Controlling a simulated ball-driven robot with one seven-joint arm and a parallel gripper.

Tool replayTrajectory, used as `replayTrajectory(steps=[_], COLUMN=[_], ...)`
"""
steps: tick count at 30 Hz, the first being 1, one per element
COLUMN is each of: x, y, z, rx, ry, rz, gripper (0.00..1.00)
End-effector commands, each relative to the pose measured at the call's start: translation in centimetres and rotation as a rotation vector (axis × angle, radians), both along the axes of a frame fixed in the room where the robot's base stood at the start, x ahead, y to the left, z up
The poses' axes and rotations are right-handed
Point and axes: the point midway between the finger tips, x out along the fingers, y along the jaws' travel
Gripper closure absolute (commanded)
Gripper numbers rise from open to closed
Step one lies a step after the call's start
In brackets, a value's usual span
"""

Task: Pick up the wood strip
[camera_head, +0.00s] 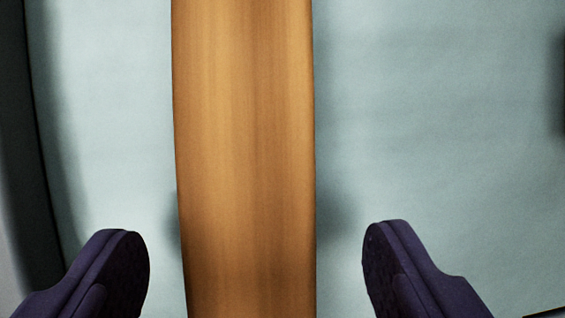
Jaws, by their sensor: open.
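The wood strip (246,140) is an orange-brown board with lengthwise grain. It runs from the top edge to the bottom edge of the view, a little left of the middle. Both of its ends are out of view. My gripper (256,268) is open, with one dark purple finger at the lower left and one at the lower right. The strip lies between the two fingers in the picture. A gap shows on each side, and neither finger appears to touch it. The height of the fingers relative to the strip is hard to tell.
A pale grey-green surface (430,130) lies beneath the strip and is bare on both sides of it. A dark curved edge (22,150) runs down the far left. A dark shape (560,85) shows at the right edge.

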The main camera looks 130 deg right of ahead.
Motion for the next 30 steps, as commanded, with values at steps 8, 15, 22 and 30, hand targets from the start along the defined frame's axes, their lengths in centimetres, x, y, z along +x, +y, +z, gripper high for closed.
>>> replayTrajectory(steps=[8, 15, 22, 30], x=[0.5, 0.5, 0.5, 0.5], y=[0.2, 0.2, 0.2, 0.2], z=[-1.0, -1.0, -0.9, 1.4], rx=[0.001, 0.001, 0.001, 0.001], ry=[-0.002, -0.002, -0.002, -0.005], rz=[0.000, 0.000, 0.000, 0.001], gripper=[0.21, 0.63, 0.89, 0.89])
